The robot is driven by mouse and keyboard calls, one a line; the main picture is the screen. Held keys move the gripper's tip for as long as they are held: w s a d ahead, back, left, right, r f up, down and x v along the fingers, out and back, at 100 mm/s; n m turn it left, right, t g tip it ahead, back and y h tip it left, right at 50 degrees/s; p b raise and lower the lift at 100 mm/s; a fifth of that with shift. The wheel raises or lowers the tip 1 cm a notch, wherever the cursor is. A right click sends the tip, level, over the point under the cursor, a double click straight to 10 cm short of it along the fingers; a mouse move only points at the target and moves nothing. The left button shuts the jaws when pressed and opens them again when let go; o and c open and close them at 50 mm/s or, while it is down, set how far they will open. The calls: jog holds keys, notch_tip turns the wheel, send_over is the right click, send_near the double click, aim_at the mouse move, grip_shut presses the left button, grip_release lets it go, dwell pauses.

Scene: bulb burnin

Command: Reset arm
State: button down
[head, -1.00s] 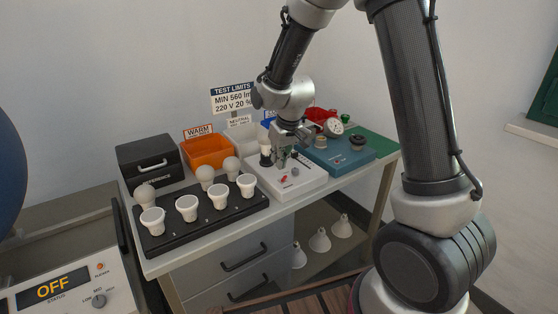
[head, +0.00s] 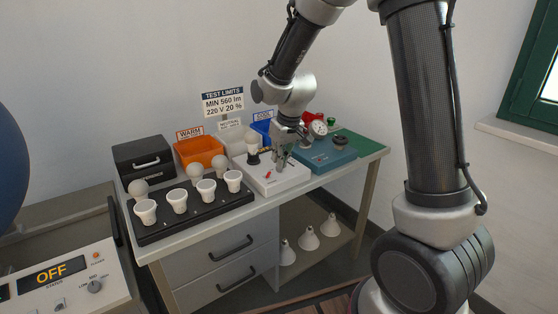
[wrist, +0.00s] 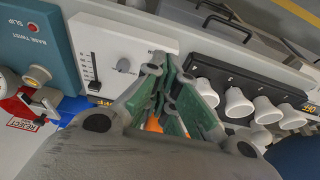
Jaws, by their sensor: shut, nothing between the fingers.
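My gripper (head: 283,163) hangs over the right part of the white tester box (head: 262,180), its fingers pointing down, shut and empty. The wrist view shows its green-padded fingers (wrist: 168,78) close together in front of the white box with a slider and knob (wrist: 123,66). A white bulb (head: 252,143) stands upright on the tester, left of my gripper and apart from it. My arm reaches over the bench from the upper right. Whether the fingertips touch the tester is unclear.
The black rack (head: 150,237) holds several white bulbs at the left. Behind it are a black case (head: 137,163) and an orange bin (head: 201,150). A teal device (head: 322,158) stands close right of my gripper. A sign (head: 223,102) rises behind. An OFF panel (head: 53,275) is lower left.

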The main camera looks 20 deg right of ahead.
jog(key=s+d+r+m, duration=0.1)
jog(key=s+d+r, duration=0.3)
jog(key=s, duration=0.5)
jog(key=s+d+r+m, duration=0.1)
jog(key=s+d+r, duration=0.4)
jog(key=s, duration=0.5)
jog(key=s+d+r+m+t+h, duration=0.1)
jog(key=s+d+r, duration=0.3)
jog(key=s+r, duration=0.3)
jog(key=s, duration=0.2)
jog(key=shift+s+d+m, duration=0.3)
jog(key=shift+s+d, duration=0.05)
jog(key=shift+s, duration=0.05)
